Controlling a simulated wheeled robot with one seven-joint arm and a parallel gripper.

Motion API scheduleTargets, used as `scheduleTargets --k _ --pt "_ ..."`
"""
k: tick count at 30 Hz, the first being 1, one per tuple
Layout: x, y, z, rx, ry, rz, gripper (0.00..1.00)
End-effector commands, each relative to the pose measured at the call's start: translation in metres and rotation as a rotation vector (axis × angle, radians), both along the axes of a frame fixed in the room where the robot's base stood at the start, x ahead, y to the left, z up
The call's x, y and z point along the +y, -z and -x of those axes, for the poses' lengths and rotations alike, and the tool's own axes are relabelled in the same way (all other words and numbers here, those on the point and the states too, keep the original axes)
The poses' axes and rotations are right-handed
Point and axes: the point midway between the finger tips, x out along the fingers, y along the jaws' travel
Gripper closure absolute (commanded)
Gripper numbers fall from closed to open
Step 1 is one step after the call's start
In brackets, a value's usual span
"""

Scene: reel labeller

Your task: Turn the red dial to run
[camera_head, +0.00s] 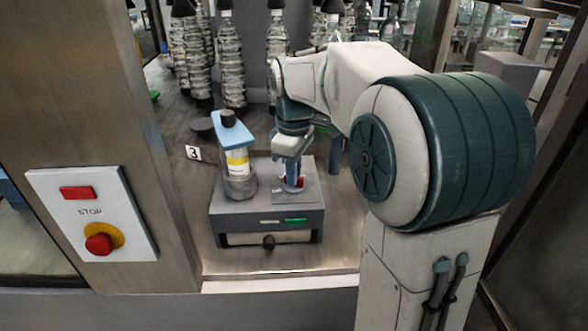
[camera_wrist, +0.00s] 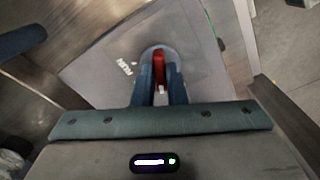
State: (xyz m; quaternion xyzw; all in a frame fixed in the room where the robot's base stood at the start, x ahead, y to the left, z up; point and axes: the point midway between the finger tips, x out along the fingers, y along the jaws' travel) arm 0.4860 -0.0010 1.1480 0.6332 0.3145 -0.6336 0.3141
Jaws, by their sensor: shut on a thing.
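The red dial (camera_wrist: 158,62) sits on a round base on the grey plate of the labeller, whose box (camera_head: 266,222) shows in the head view. A white RUN label (camera_wrist: 125,67) is printed on the plate to the left of the dial in the wrist view. My gripper (camera_wrist: 158,78) points down at the plate, its blue fingers on either side of the dial and shut on it. In the head view my gripper (camera_head: 294,183) hides most of the dial; only a bit of red shows.
A cylinder with a yellow band (camera_head: 237,161) and blue top (camera_head: 230,128) stands on the box, left of my gripper. Tall bottles (camera_head: 229,60) stand behind. A STOP panel (camera_head: 92,213) with a red button is on the left post. A green light (camera_head: 296,220) shows on the box front.

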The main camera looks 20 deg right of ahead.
Motion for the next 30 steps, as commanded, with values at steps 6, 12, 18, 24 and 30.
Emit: scheduleTargets --k 6,12,18,24,30 --pt "0.0005 -0.0012 -0.0002 -0.001 0.206 0.0 1.0" --pt "0.0001 -0.0012 -0.0004 -0.002 0.396 0.001 1.0" --pt "-0.0001 -0.0013 -0.0005 -0.003 0.586 0.0 1.0" --pt "0.0001 -0.0012 -0.0005 -0.003 0.775 0.0 1.0" --pt "-0.0004 -0.0012 -0.0005 -0.003 0.966 0.0 1.0"
